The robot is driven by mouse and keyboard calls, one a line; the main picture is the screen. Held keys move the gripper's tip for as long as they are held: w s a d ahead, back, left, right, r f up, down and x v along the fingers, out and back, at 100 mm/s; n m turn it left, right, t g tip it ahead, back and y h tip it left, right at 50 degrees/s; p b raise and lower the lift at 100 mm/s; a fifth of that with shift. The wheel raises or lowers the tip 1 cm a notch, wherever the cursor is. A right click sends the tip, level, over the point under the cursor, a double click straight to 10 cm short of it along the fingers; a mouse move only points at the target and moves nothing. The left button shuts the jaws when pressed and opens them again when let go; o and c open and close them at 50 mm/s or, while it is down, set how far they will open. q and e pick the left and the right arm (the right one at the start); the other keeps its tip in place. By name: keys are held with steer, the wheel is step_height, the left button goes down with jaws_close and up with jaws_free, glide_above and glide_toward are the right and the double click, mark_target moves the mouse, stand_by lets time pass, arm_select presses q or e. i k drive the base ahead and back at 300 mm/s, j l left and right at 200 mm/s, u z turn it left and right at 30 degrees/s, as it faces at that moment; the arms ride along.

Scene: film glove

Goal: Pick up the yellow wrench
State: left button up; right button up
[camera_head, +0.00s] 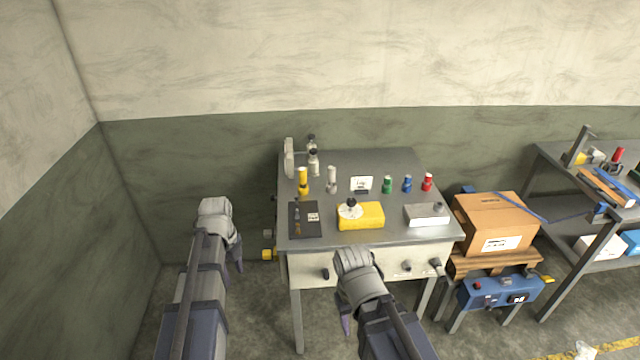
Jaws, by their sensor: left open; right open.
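I cannot pick out a yellow wrench for certain. Small tools (297,217) lie on a dark mat at the table's left, too small to identify. A yellow piece (545,278) rests by the blue unit at right, its shape unclear. My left gripper (237,258) hangs left of the table, apart from it. My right gripper (346,321) hangs in front of the table's front edge. Both are open, with nothing seen in them; the wrists partly hide the jaws.
The grey table (400,165) carries a yellow block (361,217), a grey box (427,215), a label card (361,184) and several small bottles. To the right stand a cardboard box (495,220), a blue unit (500,293) and a shelf (560,165). Floor at left is clear.

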mark_target(302, 171)
steer(key=i+j+z, duration=0.15)
steer(key=z, duration=0.3)
steer(key=i+j+z, duration=0.15)
steer(key=z, duration=0.3)
steer(key=i+j+z, duration=0.1)
steer(key=j, duration=0.3)
steer(key=i+j, duration=0.2)
steer(key=j, duration=0.2)
steer(key=i+j+z, duration=0.15)
steer(key=j, duration=0.3)
steer(key=i+j+z, duration=0.1)
steer(key=j, duration=0.3)
steer(key=i+j+z, duration=0.1)
steer(key=j, duration=0.35)
